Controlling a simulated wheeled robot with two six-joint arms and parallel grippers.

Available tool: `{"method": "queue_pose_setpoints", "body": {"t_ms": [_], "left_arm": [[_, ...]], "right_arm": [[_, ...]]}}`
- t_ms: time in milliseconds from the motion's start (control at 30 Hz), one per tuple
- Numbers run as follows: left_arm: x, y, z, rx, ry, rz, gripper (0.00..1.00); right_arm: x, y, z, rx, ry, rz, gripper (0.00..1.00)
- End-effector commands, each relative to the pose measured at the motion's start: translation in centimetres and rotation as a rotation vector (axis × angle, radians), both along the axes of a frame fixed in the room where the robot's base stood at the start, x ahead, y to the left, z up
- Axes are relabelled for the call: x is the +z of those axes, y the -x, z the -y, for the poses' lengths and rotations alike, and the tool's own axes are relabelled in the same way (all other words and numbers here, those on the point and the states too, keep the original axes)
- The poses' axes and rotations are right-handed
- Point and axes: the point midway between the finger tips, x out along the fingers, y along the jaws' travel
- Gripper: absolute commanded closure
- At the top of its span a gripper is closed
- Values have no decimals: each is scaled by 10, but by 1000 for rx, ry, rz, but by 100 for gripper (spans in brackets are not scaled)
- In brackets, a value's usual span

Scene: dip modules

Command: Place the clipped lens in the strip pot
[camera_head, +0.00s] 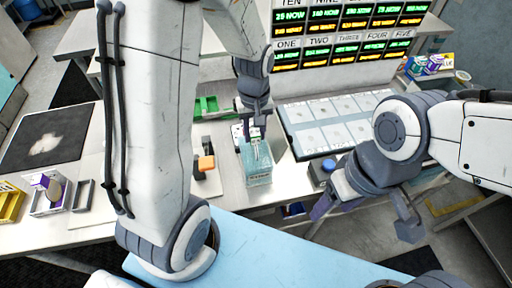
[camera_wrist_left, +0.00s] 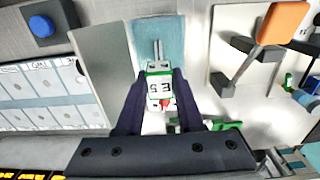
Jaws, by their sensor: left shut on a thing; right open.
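My left gripper (camera_head: 254,126) is shut on a white clip with a green edge, marked "E5" (camera_wrist_left: 160,92). The clip's thin metal prongs point away from the fingers. In the head view they point down at the clear teal pot (camera_head: 258,172). The pot stands on the bench just below the gripper and also shows in the left wrist view (camera_wrist_left: 172,28). The prong tips overlap the pot in both views; I cannot tell how deep they are. The lens itself is too small to make out. My right gripper (camera_head: 366,212) is open and empty, off to the right.
A tray of pale slides (camera_head: 325,122) lies right of the pot. A blue button (camera_head: 328,165) is in front of it. An orange-topped stand (camera_head: 206,163) and a green tray (camera_head: 212,106) are left of the pot. A lit display board (camera_head: 345,45) stands behind.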

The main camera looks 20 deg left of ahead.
Motion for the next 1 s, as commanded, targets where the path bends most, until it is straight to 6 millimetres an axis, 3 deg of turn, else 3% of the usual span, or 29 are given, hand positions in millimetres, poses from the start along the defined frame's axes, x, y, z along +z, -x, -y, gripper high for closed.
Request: {"method": "queue_pose_setpoints", "body": {"t_ms": [433,867,900,1000], "left_arm": [[-54,1,0,0,-1,-3,100],[-63,0,0,0,0,1,100],[-61,0,0,0,0,1,52],[-61,0,0,0,0,1,51]], "right_arm": [[10,0,0,2,0,0,34],[6,0,0,1,0,0,34],[7,0,0,1,0,0,34],[7,0,0,1,0,0,34]]}}
